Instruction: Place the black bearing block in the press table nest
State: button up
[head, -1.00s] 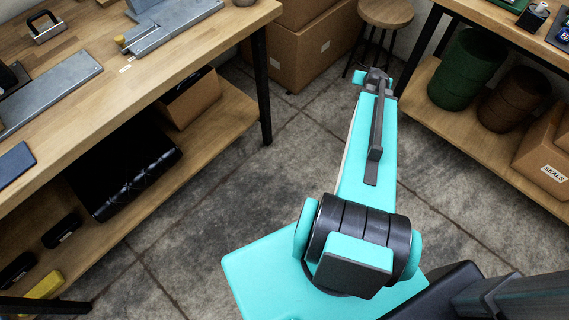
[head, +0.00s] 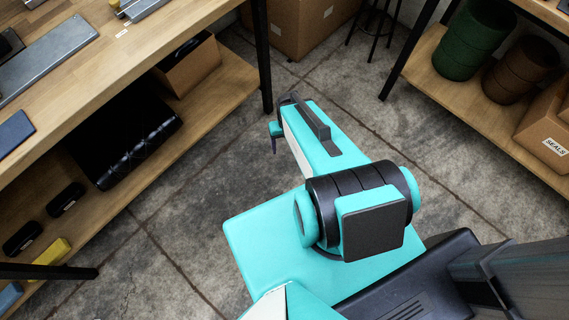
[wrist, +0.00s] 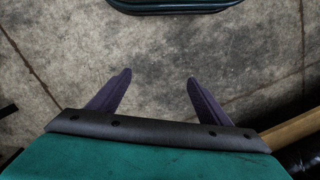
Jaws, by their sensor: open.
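Two small black blocks lie on the lower shelf of the left bench in the head view: a farther block (head: 65,199) and a nearer block (head: 22,238). Each has a small pale mark. I cannot tell whether either is the bearing block. I cannot make out the press table nest. My gripper is open and empty in the wrist view (wrist: 158,82), with its two purple fingers apart over bare floor. In the head view it is mostly hidden behind my arm, to the right of the left bench.
The left bench (head: 150,50) carries a grey metal plate (head: 48,62) and a dark blue slab (head: 14,133). Its lower shelf holds a quilted black item (head: 125,140), an open carton (head: 190,65) and a yellow block (head: 52,252). Bins (head: 474,40) stand on the right shelf. Concrete floor between is clear.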

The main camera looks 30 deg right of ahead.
jog(key=s+a+f+n+g, duration=0.2)
jog(key=s+a+g, duration=0.2)
jog(key=s+a, duration=0.3)
jog(key=s, duration=0.5)
jog(key=shift+s+h, duration=0.3)
jog(key=shift+a, duration=0.1)
notch_tip(320, 180, up, 3)
jog(key=p, duration=0.2)
jog(key=shift+p, duration=0.4)
jog(key=c, duration=0.9)
jog(key=shift+a, duration=0.1)
jog(key=shift+c, duration=0.7)
